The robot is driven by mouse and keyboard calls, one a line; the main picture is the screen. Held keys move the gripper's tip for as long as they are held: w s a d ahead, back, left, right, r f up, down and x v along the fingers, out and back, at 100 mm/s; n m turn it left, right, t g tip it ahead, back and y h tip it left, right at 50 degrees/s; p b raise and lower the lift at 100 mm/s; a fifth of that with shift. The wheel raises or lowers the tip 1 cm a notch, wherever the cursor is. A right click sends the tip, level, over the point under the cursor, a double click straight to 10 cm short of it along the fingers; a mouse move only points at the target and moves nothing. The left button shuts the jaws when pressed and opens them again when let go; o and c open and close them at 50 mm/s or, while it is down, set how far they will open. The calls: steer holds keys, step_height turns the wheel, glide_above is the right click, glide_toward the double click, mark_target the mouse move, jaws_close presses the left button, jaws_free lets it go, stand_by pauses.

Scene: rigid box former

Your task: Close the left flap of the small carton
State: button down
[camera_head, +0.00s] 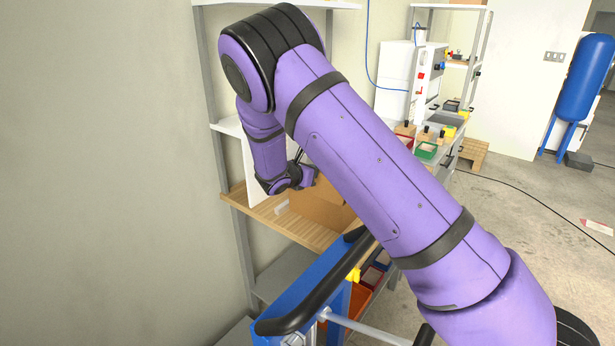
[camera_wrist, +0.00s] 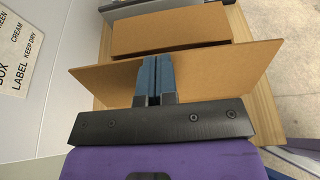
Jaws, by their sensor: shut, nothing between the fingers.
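The small carton (camera_head: 322,207) is brown cardboard and stands on a wooden worktop; my arm hides much of it in the head view. In the wrist view a wide raised flap (camera_wrist: 228,75) spans the picture behind my fingers, and a second cardboard panel (camera_wrist: 170,27) lies beyond it across a dark gap. My gripper (camera_wrist: 157,60) is shut and empty, its blue fingertips at the top edge of the raised flap. I cannot tell whether they touch it. I cannot tell which of the carton's flaps is the left one.
The wooden worktop (camera_head: 295,228) is part of a grey-post rack against the wall. A white panel with printed label text (camera_wrist: 22,60) stands close on the left of the carton. A blue frame with a black bar (camera_head: 310,290) is in front. Open floor lies on the right.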

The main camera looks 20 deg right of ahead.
steer(key=w+d+f+g+y, duration=0.4)
steer(key=d+g+y, duration=0.2)
steer(key=y, duration=0.3)
steer(key=shift+w+d+f+g+y, duration=0.2)
steer(key=shift+d+f+g+y, duration=0.1)
steer(key=shift+f+y, duration=0.1)
stand_by(0.4)
steer(key=shift+r, duration=0.15)
stand_by(0.6)
